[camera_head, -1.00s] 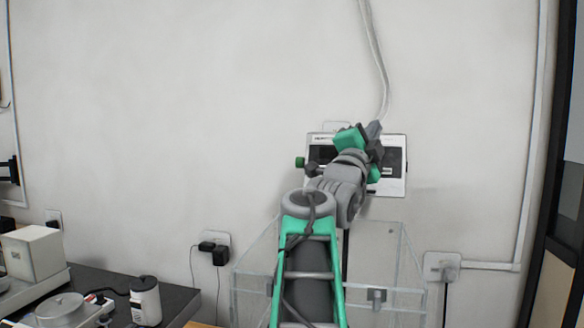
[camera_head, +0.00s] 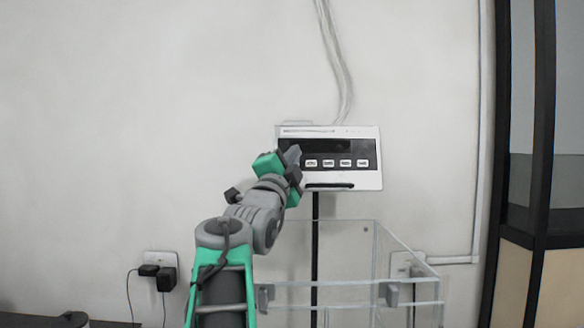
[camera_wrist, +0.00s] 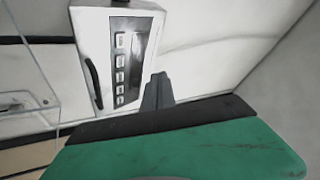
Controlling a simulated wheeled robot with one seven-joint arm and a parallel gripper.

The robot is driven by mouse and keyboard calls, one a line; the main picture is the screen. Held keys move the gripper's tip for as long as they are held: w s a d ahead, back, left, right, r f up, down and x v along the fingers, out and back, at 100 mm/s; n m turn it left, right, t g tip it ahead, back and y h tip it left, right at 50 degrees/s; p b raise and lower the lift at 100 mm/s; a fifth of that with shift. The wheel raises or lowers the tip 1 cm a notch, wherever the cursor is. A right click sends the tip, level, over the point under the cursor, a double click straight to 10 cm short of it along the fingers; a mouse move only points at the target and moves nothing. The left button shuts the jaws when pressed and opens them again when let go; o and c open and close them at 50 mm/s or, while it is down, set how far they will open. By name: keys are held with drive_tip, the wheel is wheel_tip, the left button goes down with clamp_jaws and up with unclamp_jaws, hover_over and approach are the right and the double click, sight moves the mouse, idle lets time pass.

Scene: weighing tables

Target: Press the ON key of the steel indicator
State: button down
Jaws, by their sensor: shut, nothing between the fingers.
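The steel indicator (camera_head: 368,184) is mounted upright on a post in front of the wall, with a dark panel, a display and a row of several light keys. It also shows in the wrist view (camera_wrist: 90,22), turned on its side, with the key row (camera_wrist: 119,68) in sight. My gripper (camera_head: 292,156) is shut and empty, at the left end of the panel in the head view, covering part of it. In the wrist view its fingertips (camera_wrist: 158,82) point toward the indicator, beside the key row. The key labels are too small to read. I cannot tell whether the tips touch the panel.
A clear-walled box (camera_head: 345,262) stands below the indicator, right of my arm. A cable (camera_head: 335,60) runs up the wall above. Plugs (camera_head: 158,272) sit in a wall outlet at the left. A dark door frame (camera_head: 515,130) stands at the right.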

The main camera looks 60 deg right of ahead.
drive_tip(key=w+d+f+p, duration=0.2)
drive_tip(key=w+d+p, duration=0.2)
drive_tip(key=d, duration=0.3)
drive_tip(key=shift+d+f, duration=0.25)
drive_tip(key=shift+d+f, duration=0.1)
idle(1.8)
drive_tip(key=shift+w+d, duration=0.1)
drive_tip(key=shift+d, duration=0.15)
